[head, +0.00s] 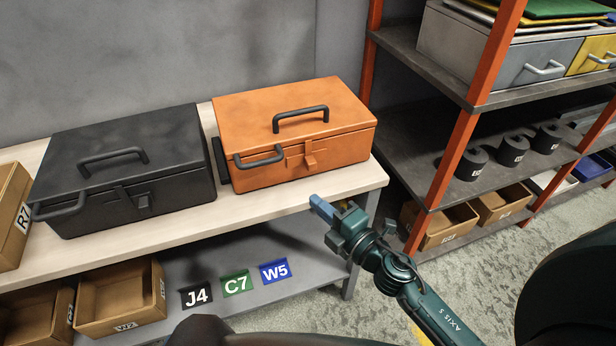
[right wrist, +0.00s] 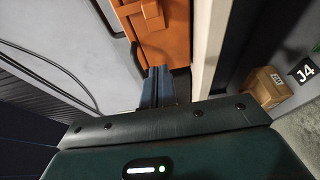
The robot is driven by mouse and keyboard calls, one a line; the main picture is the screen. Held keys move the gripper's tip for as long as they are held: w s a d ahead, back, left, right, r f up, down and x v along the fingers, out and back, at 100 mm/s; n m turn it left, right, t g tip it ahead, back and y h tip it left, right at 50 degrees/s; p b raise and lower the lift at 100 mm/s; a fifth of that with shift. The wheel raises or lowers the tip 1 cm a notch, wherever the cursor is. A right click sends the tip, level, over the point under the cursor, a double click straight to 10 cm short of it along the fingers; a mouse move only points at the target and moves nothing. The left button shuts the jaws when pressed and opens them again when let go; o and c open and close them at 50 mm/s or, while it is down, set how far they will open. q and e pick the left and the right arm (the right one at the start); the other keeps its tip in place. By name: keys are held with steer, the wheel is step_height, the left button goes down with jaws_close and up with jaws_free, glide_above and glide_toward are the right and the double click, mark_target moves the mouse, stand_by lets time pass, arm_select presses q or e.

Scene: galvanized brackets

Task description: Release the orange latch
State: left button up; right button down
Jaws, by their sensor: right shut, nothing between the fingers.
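The orange toolbox (head: 290,130) stands on the light workbench with its lid down and a black handle (head: 300,117) on top. The orange latch (head: 309,157) is on its front face, its tab hanging down against the box. The latch also shows near the top of the right wrist view (right wrist: 152,15). My right gripper (head: 322,208) is shut and empty, its blue fingers together. It is in front of the bench edge, below and slightly right of the latch, apart from it. The blue fingers also show in the right wrist view (right wrist: 156,88). My left gripper is not in view.
A black toolbox (head: 125,170) stands left of the orange one. A black side handle (head: 259,160) sticks out left of the latch. The workbench (head: 225,222) has a bare front strip. A shelf rack with orange posts (head: 451,155) stands at the right.

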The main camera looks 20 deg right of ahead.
mark_target(310, 163)
steer(key=x, duration=0.9)
steer(key=shift+w+a+p, duration=0.15)
steer(key=shift+w+p, duration=0.2)
steer(key=shift+p, duration=0.05)
steer(key=d, duration=0.3)
steer(key=shift+w, duration=0.2)
steer(key=shift+d, duration=0.45)
steer(key=d, duration=0.3)
steer(key=shift+d+b, duration=0.3)
steer(key=shift+w+d, duration=0.1)
steer(key=shift+d, duration=0.1)
